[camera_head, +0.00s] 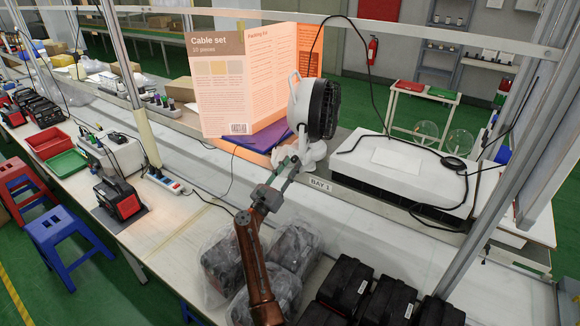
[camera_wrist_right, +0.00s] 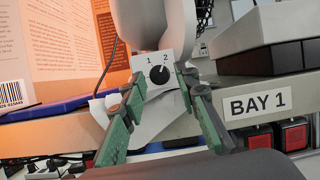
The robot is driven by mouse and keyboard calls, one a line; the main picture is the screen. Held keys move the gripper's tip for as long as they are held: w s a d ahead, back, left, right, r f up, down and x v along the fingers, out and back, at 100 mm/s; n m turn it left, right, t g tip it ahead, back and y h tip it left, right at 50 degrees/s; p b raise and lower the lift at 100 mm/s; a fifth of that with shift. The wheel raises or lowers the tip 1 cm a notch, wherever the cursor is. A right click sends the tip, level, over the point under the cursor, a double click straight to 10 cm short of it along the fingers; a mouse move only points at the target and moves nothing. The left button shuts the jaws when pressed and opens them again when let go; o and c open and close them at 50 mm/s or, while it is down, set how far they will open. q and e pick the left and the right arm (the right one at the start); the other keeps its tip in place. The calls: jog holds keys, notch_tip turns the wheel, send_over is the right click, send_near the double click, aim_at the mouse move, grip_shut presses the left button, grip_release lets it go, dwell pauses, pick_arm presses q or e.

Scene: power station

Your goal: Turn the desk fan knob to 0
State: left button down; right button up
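The desk fan (camera_head: 313,107), with a white body and a black round head, stands on the workbench shelf beside the upright cable-set leaflet. In the right wrist view its black knob (camera_wrist_right: 159,75) sits on a white panel (camera_wrist_right: 150,60) marked 1 and 2. A small light mark on the knob seems to point up and right, towards the 2. No 0 shows. My right gripper (camera_head: 284,168) is at the fan's base. In the wrist view its green-padded fingers (camera_wrist_right: 160,90) are apart, one on each side of the knob; I cannot tell whether they touch it. My left gripper is not in view.
A white box with a black cable (camera_head: 400,170) is at right. Bagged black items (camera_head: 293,248) and black cases (camera_head: 375,300) sit in front.

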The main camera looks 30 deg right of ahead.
jog(key=c, duration=0.3)
grip_shut()
jog(key=n+p, duration=0.1)
jog(key=n+t+p, duration=0.1)
jog(key=p, duration=0.1)
jog(key=shift+s+r+n+y, duration=0.1)
jog(key=shift+r+n+y, duration=0.2)
jog(key=shift+n, duration=0.1)
jog(key=shift+f+n+t+p, duration=0.15)
jog(key=shift+n+t+p, duration=0.45)
jog(key=shift+n+p, duration=0.1)
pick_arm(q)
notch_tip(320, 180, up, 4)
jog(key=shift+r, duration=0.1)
pick_arm(e)
jog(key=o, duration=0.6)
grip_release()
jog(key=shift+f, duration=0.1)
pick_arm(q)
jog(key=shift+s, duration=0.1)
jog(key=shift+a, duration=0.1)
